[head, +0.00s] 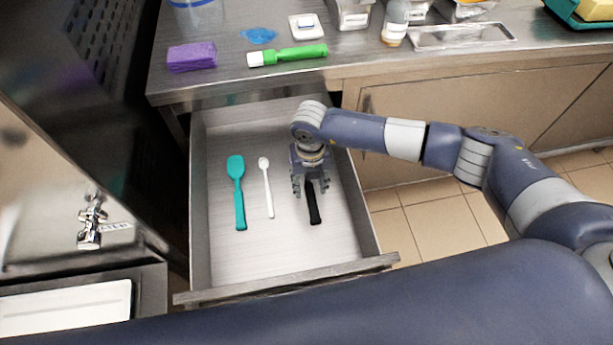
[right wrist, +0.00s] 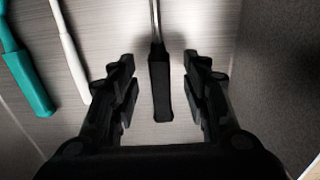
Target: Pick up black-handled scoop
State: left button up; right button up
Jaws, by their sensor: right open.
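The black-handled scoop (head: 313,206) lies in the open drawer, toward its right side. In the head view its upper part is hidden under my right gripper (head: 311,187). In the right wrist view the black handle (right wrist: 160,88) lies between the two open fingers of my right gripper (right wrist: 160,95), with a gap on each side. A thin metal shaft runs up from the handle and out of the frame, so the scoop's head is not seen. My left gripper is not in view.
A teal spatula (head: 238,190) and a white spoon (head: 267,185) lie left of the scoop in the drawer (head: 285,262). The drawer's right wall is close to my gripper. The counter above holds a purple sponge (head: 192,56) and a green-handled tool (head: 300,54).

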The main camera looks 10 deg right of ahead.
jog(key=shift+f, duration=1.15)
grip_shut()
